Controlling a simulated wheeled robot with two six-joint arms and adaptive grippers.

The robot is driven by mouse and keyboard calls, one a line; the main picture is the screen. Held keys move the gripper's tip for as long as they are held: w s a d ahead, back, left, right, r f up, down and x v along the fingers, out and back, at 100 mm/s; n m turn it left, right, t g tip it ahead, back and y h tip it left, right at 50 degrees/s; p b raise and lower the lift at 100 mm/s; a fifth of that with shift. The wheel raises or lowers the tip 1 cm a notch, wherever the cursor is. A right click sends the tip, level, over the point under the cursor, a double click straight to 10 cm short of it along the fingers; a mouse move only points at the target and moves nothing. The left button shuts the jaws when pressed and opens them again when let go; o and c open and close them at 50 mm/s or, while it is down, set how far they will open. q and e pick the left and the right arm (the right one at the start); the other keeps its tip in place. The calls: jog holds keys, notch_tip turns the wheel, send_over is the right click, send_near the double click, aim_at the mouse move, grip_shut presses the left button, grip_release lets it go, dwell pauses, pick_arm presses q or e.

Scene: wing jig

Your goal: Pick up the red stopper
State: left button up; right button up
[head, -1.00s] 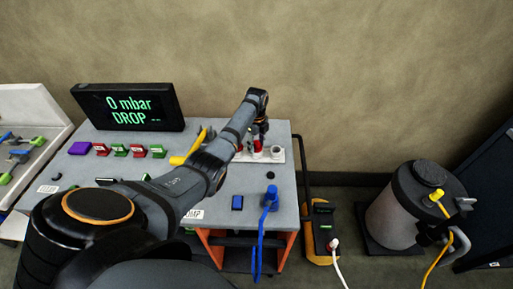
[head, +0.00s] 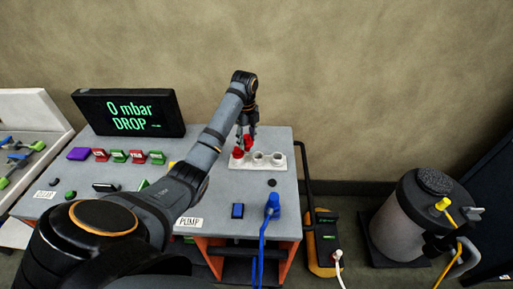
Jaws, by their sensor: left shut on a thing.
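My left gripper (head: 247,138) is shut on a red stopper (head: 249,141), which shows between its fingers over the white rack (head: 238,165) at the back right of the bench. The held stopper appears raised above the rack. Another red stopper (head: 238,153) sits at the rack's left place, just below and left of the gripper. The middle place (head: 259,157) and the right place (head: 277,158) show as white rings with no red in them. The fingertips are small and partly hidden by the stopper. My right gripper is not in view.
A black display (head: 129,111) reading "0 mbar DROP" stands at the back left, with red and green clips (head: 119,156) before it. A blue fitting with a hose (head: 272,205) stands at the bench's front right. A grey tank (head: 405,220) stands on the floor at right.

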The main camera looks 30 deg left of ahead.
pick_arm(q)
jog(key=s+a+r+p, duration=0.4)
jog(key=s+r+p, duration=0.2)
jog(key=s+r, duration=0.1)
jog(key=shift+s+a+r, duration=0.25)
jog(key=shift+s+r, duration=0.05)
jog(key=shift+s, duration=0.4)
dwell(0.4)
